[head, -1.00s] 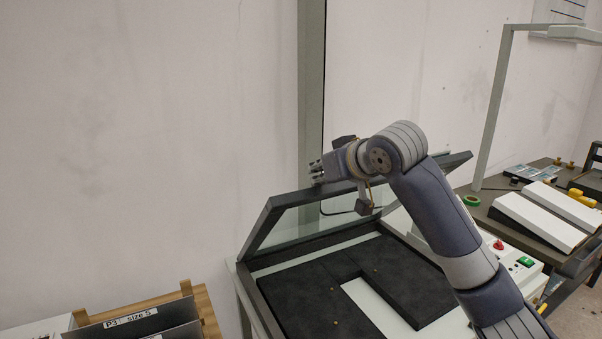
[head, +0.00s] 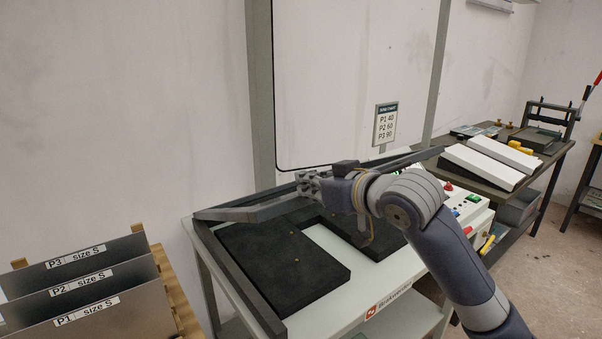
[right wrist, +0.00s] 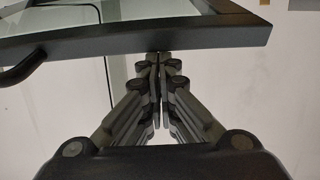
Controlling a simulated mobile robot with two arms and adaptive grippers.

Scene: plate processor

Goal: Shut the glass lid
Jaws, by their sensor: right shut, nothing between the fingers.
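The glass lid (head: 255,210) of the plate processor is partly open, tilted low over the black bed (head: 285,270). My right gripper (head: 308,184) is shut and empty, at the lid's front bar in the head view. In the right wrist view the closed fingertips (right wrist: 158,58) are at the lid's dark frame bar (right wrist: 200,38), apparently touching it; a curved handle shows at its left. My left gripper is not in view.
A rack of labelled metal plates (head: 85,285) stands at the lower left. A control box with buttons (head: 455,205) sits right of the bed. A side table (head: 480,175) with white slanted boxes is farther right.

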